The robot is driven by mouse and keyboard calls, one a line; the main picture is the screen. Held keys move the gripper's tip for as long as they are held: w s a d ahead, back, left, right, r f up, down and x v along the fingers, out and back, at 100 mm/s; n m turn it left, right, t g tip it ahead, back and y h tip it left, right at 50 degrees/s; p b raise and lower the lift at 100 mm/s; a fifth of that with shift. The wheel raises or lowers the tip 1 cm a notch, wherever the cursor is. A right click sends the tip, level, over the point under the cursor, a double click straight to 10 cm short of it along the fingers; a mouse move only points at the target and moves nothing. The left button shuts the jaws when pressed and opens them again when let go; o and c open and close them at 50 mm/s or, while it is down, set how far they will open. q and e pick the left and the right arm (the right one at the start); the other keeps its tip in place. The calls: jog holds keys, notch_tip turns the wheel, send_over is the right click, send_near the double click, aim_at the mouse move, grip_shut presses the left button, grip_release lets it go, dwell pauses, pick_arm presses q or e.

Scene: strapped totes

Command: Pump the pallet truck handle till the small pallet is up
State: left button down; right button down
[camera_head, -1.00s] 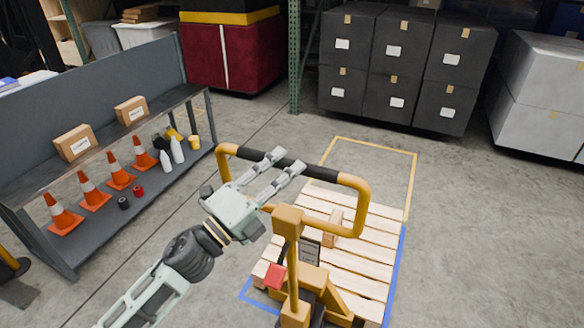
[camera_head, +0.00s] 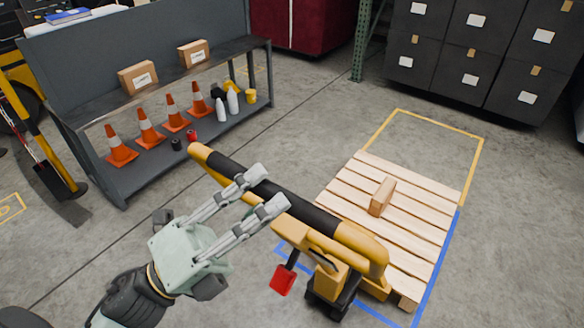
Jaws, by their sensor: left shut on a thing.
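The pallet truck handle (camera_head: 330,226) is a yellow loop with a black grip bar, tilted low towards me. My left gripper (camera_head: 267,188) is shut on the black bar, its two fingers lying across it. The truck's body is mostly hidden under the handle; a red pedal (camera_head: 282,280) hangs at its near side. The small wooden pallet (camera_head: 411,214) lies behind the handle, its near left part hidden. I cannot tell its height off the floor. My right gripper is not in view.
A wooden block (camera_head: 382,197) rests on the pallet. Blue and yellow floor lines run around the pallet. A grey shelf (camera_head: 75,116) with cones, bottles and boxes stands at left. Dark totes (camera_head: 470,50) stand at the back right. Floor between is clear.

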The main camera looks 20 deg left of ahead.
pick_arm(q)
jog(key=s+a+f+b, duration=0.1)
jog(key=s+a+f, duration=0.1)
jog(key=s+f, duration=0.2)
jog(key=s+a+f+b, duration=0.1)
jog(key=s+f, duration=0.3)
jog(key=s, duration=0.6)
jog(key=shift+a+f, duration=0.2)
jog(key=shift+a, duration=0.6)
